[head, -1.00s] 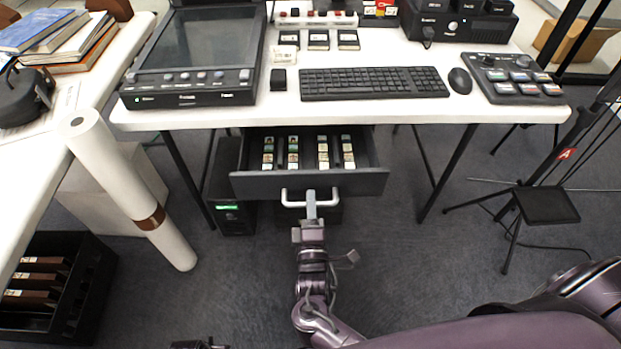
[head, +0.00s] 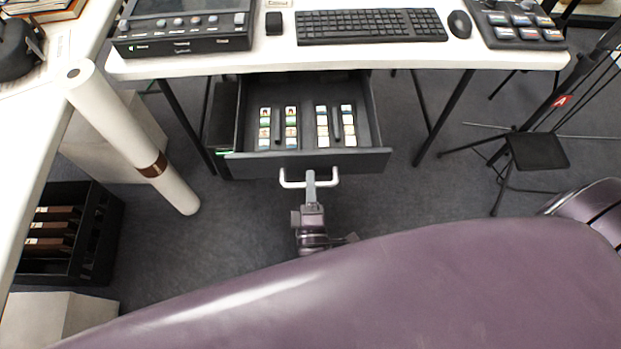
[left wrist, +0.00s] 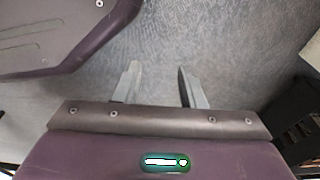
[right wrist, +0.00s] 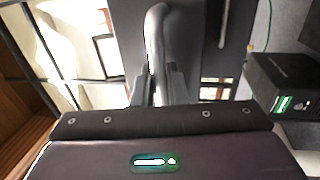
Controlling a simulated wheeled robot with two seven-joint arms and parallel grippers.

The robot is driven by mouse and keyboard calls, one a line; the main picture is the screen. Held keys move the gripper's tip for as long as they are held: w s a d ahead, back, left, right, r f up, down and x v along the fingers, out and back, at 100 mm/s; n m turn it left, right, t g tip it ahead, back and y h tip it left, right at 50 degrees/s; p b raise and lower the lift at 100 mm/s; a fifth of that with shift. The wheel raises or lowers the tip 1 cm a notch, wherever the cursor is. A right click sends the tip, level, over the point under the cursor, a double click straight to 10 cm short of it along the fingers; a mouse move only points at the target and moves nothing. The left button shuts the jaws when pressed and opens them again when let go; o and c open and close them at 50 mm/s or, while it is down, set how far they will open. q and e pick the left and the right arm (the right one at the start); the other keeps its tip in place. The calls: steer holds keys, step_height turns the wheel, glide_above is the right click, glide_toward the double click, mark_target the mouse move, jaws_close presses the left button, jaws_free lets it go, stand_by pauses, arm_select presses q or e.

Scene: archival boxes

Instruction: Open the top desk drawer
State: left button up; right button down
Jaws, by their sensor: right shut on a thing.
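The top desk drawer (head: 310,162) hangs below the white desk and is pulled well out, with rows of small boxes inside. Its pale bar handle (head: 290,184) is on the dark front. My right gripper (head: 310,178) is shut on the handle; in the right wrist view the handle bar (right wrist: 157,40) runs between the fingers (right wrist: 160,82). My left gripper (left wrist: 158,85) shows only in the left wrist view, with its fingers apart and nothing between them, above the grey carpet.
A white paper roll (head: 125,135) leans at the left table. A black crate (head: 65,235) with brown boxes stands on the floor at left. A tripod stand (head: 530,150) is at right. The desk (head: 400,60) holds a keyboard (head: 370,26). Carpet in front is partly hidden by my arm.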

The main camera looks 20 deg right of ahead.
steer(key=c, duration=1.5)
jaws_free()
steer(key=shift+c, duration=0.2)
